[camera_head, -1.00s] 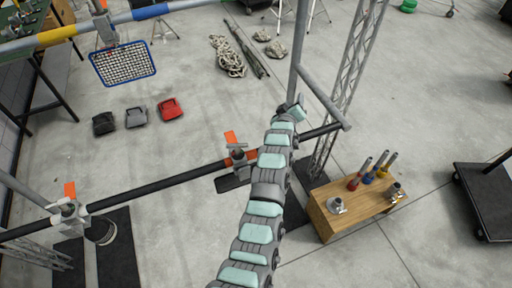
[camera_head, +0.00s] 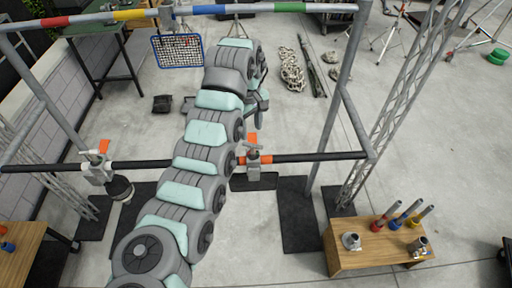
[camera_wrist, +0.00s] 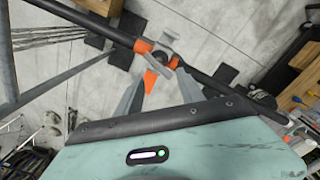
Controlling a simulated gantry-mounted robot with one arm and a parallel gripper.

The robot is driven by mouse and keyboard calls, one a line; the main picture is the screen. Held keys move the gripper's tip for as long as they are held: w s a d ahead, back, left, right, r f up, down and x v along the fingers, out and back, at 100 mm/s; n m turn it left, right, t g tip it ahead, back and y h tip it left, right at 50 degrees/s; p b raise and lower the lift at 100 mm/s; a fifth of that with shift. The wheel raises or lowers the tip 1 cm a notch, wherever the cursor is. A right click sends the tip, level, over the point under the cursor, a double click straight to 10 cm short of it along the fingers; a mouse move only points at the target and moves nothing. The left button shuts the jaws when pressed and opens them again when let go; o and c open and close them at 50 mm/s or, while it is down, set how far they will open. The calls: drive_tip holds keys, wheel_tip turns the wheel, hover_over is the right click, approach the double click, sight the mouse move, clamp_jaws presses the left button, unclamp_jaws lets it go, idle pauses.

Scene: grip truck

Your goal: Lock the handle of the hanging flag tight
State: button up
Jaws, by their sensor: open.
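A clamp (camera_head: 253,160) with an orange handle (camera_head: 252,140) sits on the black lower bar, beside an orange band. A flat dark panel (camera_head: 254,182) shows just below it; I cannot tell whether it hangs from it. A blue-framed mesh panel (camera_head: 178,50) hangs from the upper pipe. My gripper (camera_head: 259,116) points down above the orange-handled clamp. In the wrist view my gripper (camera_wrist: 159,92) is open and empty. The clamp (camera_wrist: 166,52) and its orange handle (camera_wrist: 150,80) show beyond and between the fingers, apparently without contact.
A second orange-handled clamp (camera_head: 96,168) holds a dark round fixture at the left of the lower bar. A wooden box (camera_head: 375,245) with colored tubes stands right. An upright pipe (camera_head: 335,105) and lattice truss (camera_head: 395,105) bound the right side.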

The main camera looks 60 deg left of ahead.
sight(252, 145)
drive_tip(key=f, duration=1)
drive_tip(key=shift+w+p, duration=0.25)
drive_tip(key=shift+p, duration=0.05)
drive_tip(key=shift+c, duration=0.2)
drive_tip(key=shift+r, duration=0.1)
clamp_jaws()
